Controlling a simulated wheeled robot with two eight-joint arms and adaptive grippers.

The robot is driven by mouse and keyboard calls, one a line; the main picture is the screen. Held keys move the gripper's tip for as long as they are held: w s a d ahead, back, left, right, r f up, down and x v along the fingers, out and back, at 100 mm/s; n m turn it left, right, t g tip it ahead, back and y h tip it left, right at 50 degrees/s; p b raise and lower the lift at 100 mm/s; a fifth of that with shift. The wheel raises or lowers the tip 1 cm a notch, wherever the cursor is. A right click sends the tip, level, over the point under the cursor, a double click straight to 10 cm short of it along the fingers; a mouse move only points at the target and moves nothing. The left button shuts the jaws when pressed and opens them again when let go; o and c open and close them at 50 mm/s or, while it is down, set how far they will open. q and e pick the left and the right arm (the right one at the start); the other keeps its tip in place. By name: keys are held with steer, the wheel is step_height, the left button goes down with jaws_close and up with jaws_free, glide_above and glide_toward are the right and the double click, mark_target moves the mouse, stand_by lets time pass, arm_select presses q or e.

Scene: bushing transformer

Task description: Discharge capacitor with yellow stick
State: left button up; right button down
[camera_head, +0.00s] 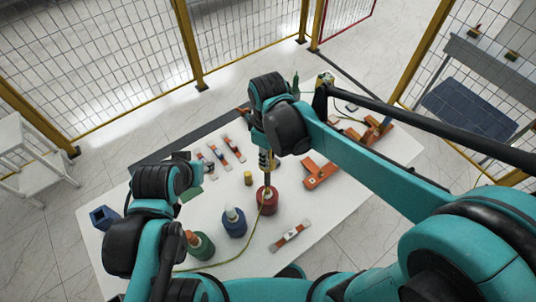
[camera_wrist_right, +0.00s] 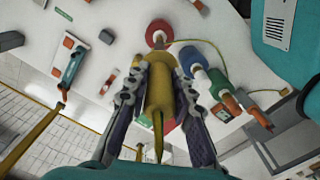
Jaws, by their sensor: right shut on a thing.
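My right gripper (camera_head: 266,158) is above the table and is shut on the yellow stick (camera_wrist_right: 160,88), which lies between its fingers in the right wrist view. The stick points down at a red cylindrical unit (camera_head: 267,199), also seen beyond the stick in the right wrist view (camera_wrist_right: 158,31). The stick's tip appears at the top of the red unit; I cannot tell if they touch. A blue unit (camera_head: 234,222) and a green unit (camera_head: 199,245) stand to its left. My left gripper (camera_head: 196,172) is over the table's left part; its fingers are unclear.
The white table (camera_head: 330,215) also holds orange-brown parts (camera_head: 320,172), several small strip parts (camera_head: 233,148), another strip (camera_head: 290,235), a small yellow cylinder (camera_head: 248,177) and a blue box (camera_head: 104,217). A thin cable runs along the front. Yellow-framed mesh fencing (camera_head: 190,45) stands behind.

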steer(key=shift+f, duration=0.25)
steer(key=shift+f+b, duration=0.75)
steer(key=shift+b, duration=0.05)
steer(key=shift+f+b, duration=0.35)
steer(key=shift+f, duration=0.05)
stand_by(6.5)
